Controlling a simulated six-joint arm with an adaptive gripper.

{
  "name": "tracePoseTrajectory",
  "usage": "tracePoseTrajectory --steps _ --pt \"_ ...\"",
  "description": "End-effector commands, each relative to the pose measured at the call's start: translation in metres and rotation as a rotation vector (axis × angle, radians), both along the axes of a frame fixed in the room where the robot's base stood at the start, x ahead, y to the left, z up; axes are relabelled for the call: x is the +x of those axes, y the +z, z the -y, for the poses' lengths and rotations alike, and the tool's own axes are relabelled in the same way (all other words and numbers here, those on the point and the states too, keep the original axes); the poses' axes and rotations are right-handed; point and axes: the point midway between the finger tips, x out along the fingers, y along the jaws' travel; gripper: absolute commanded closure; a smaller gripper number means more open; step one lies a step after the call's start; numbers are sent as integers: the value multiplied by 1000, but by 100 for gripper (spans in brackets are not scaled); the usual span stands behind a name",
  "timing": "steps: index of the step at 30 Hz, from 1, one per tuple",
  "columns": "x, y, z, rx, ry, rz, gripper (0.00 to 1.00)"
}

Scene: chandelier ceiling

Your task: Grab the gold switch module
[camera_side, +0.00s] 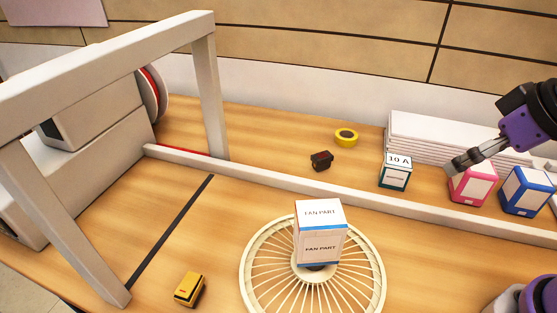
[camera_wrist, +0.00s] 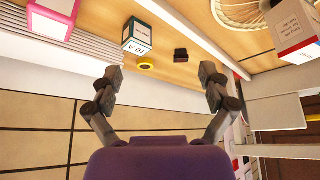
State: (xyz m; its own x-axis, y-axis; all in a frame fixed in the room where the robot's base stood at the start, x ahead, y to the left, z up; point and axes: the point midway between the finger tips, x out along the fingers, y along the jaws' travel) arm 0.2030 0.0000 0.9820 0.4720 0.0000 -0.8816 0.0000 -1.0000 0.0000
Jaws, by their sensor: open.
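The gold switch module (camera_side: 189,289) is a small yellow block with dark parts. It lies on the wooden table at the lower left of the side view, left of the round fan grille. I do not see it in the wrist view. My gripper (camera_side: 460,163) is at the right of the side view, raised in front of the pink and white box and far from the gold module. In the wrist view my gripper (camera_wrist: 160,76) has its two fingers wide apart with nothing between them.
A fan part box (camera_side: 320,247) stands on the cream fan grille (camera_side: 262,285). A pale rail (camera_side: 270,182) crosses the table. Behind it are a dark module (camera_side: 321,161), yellow tape (camera_side: 346,137), a 10 A box (camera_side: 395,177), pink box (camera_side: 472,188) and blue box (camera_side: 526,192). A frame (camera_side: 212,90) stands left.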

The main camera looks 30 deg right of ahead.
Motion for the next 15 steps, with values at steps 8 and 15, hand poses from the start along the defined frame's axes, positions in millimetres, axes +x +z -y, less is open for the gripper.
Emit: tracePoseTrajectory --steps 8,15 --pt "2 1 -2 1 7 -1 8" --pt "50 18 -59 25 209 -31 8"
